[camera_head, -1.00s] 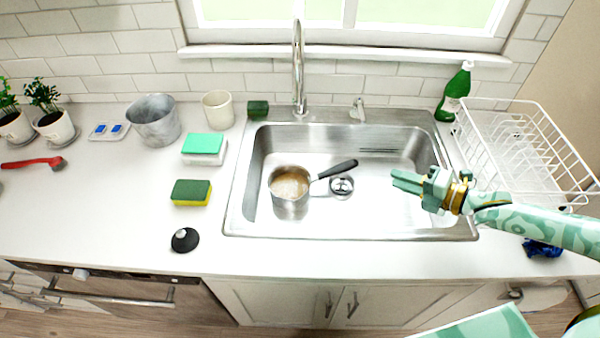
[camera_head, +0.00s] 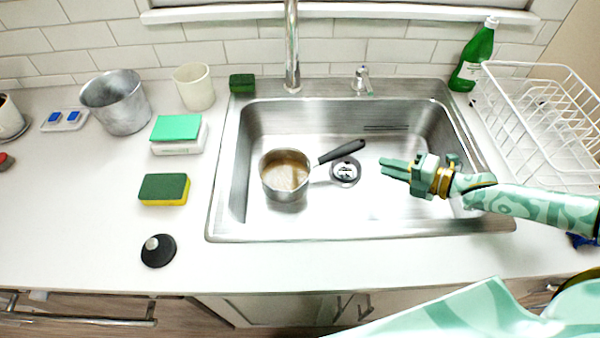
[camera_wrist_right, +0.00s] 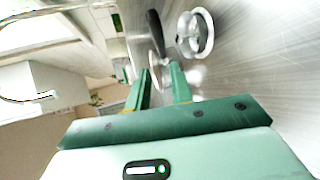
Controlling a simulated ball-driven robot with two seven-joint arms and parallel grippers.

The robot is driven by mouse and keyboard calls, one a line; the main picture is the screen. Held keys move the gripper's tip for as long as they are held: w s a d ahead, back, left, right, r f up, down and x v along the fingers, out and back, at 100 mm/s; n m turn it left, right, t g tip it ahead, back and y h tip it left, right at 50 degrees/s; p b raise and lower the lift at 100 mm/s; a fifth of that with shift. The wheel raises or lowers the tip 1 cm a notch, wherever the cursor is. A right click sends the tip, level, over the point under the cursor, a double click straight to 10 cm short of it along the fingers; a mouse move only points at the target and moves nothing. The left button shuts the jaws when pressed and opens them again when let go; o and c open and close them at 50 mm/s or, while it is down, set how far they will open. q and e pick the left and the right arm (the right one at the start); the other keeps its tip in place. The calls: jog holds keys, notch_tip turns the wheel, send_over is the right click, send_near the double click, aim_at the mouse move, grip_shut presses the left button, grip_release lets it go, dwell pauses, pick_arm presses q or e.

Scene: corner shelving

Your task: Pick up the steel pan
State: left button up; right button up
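The steel pan (camera_head: 284,175) sits upright in the sink basin, with brownish contents or staining inside. Its black handle (camera_head: 342,152) points up and to the right, towards the drain. My right gripper (camera_head: 384,168) is over the basin, to the right of the handle's end and apart from it. In the right wrist view the two fingers (camera_wrist_right: 160,82) stand apart with nothing between them. The black handle (camera_wrist_right: 156,32) shows beyond the fingertips there; the pan's body is not clearly seen. My left gripper is not in view.
The sink (camera_head: 228,190) has a raised steel rim, a tall faucet (camera_head: 291,50) behind and a drain (camera_head: 345,171). A white dish rack (camera_head: 540,110) and green bottle (camera_head: 474,58) stand right. A sponge (camera_head: 164,189), metal pot (camera_head: 117,103) and black lid (camera_head: 158,252) are left.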

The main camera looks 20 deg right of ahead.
aim_at(343, 155)
jog(key=b+x, duration=0.2)
jog(key=x, duration=0.8)
jog(key=shift+w+a, duration=0.2)
jog(key=shift+w, duration=0.1)
jog(key=b+x, duration=0.2)
jog(key=x, duration=0.3)
jog(key=shift+a+f, duration=0.1)
jog(key=shift+f, duration=0.05)
grip_shut()
